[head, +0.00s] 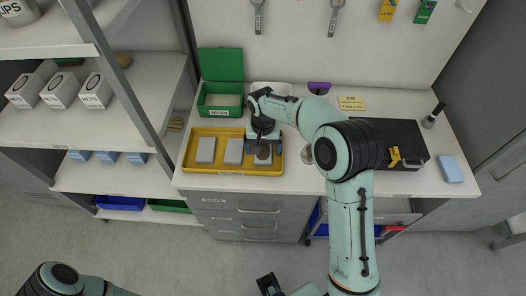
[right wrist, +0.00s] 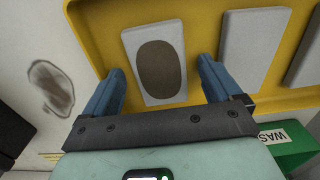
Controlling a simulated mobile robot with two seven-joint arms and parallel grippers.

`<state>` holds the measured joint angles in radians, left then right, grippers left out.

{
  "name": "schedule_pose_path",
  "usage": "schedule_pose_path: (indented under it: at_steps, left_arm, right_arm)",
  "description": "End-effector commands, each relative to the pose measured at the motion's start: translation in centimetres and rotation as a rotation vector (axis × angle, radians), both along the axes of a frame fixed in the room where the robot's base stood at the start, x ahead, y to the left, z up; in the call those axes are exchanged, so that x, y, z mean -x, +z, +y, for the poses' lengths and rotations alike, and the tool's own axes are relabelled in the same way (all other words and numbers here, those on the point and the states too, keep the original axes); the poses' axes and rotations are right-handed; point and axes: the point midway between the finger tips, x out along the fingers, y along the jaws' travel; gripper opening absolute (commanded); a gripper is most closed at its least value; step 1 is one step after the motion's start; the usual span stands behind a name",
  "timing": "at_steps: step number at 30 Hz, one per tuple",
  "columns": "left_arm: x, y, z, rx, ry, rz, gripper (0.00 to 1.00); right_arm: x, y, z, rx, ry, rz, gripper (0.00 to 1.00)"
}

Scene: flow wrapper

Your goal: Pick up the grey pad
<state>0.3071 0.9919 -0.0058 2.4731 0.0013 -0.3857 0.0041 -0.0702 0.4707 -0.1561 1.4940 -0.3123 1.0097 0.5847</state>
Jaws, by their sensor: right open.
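Three grey pads lie in a row in a yellow tray (head: 234,172) on the white worktop: a left pad (head: 206,150), a middle pad (head: 233,152) and a right pad (head: 263,158) with a dark brown oval on it. My right gripper (head: 264,146) is over the right pad and partly hides it. In the right wrist view the oval-marked pad (right wrist: 153,62) lies between the open blue fingers of my right gripper (right wrist: 157,88), with a gap on each side. The other pads (right wrist: 249,42) show at the right there.
A green open box (head: 220,105) stands behind the tray. A dark mat or case (head: 405,140) with a yellow item on it lies to the right, with a blue block (head: 450,169) near the right end. A dark smudge (right wrist: 50,88) marks the worktop beside the tray.

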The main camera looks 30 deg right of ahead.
Motion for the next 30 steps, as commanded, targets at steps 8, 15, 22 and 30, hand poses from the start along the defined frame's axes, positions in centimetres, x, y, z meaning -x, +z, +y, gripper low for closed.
schedule_pose_path:
  at_steps: [8, 15, 22, 30]
  left_arm:
    - [0.0, 0.0, 0.0, 0.0, 0.0, 0.0, 0.43]
    - [0.0, 0.0, 0.0, 0.0, 0.0, 0.0, 0.43]
    - [0.0, 0.0, 0.0, 0.0, 0.0, 0.0, 0.43]
    - [-0.2, 0.5, 0.0, 0.0, 0.0, -0.002, 0.43]
  right_arm:
    - [0.0, 0.0, 0.0, 0.0, 0.0, -0.001, 0.65]
    - [0.0, 0.0, 0.0, 0.0, -0.001, -0.001, 0.32]
    - [0.0, 0.2, 0.0, 0.0, -0.001, -0.002, 0.32]
    - [-0.2, 4.3, 0.0, -0.001, -0.001, -0.009, 0.32]
